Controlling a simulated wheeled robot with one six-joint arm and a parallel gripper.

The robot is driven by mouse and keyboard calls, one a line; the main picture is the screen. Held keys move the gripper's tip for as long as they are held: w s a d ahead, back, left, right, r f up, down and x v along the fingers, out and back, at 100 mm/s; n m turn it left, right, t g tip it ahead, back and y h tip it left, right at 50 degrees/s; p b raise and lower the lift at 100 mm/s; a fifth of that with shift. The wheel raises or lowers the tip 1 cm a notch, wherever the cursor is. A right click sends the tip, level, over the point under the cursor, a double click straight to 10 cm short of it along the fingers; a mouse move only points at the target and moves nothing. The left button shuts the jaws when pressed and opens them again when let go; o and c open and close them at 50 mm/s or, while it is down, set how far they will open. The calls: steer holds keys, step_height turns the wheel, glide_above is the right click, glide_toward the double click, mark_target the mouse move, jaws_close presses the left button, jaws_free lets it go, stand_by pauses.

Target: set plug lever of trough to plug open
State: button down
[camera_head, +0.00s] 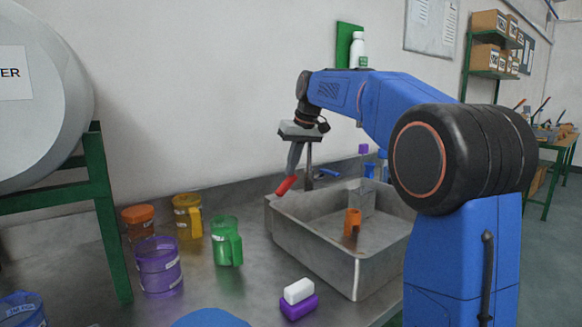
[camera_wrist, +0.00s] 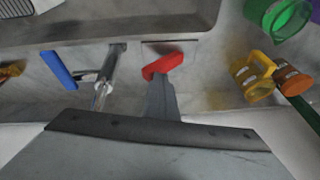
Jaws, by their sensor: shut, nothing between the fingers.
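The trough (camera_head: 305,255) is a grey metal basin set on the bench. A red lever (camera_head: 286,185) sits by its back left corner; the red lever also shows in the wrist view (camera_wrist: 165,64). A blue lever (camera_head: 328,173) is beside the metal tap, and it shows left of the tap in the wrist view (camera_wrist: 58,70). No label tells me which one is the plug lever. My gripper (camera_head: 292,172) is shut and empty, pointing down with its tips at the red lever. In the wrist view my gripper (camera_wrist: 160,84) overlaps the red lever's near side; I cannot tell whether they touch.
The tap (camera_wrist: 104,82) stands close beside my gripper. An orange piece (camera_head: 352,222) stands inside the trough. Green (camera_head: 226,243), purple (camera_head: 159,268) and yellow (camera_head: 187,215) jugs stand left. A white block (camera_head: 298,290) lies on a purple one in front.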

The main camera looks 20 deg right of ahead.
steer(key=shift+f, duration=0.1)
steer(key=shift+s+a+f, duration=0.15)
steer(key=shift+s+a, duration=0.05)
steer(key=shift+a, duration=0.4)
steer(key=v, duration=1.7)
steer(key=shift+r, duration=0.25)
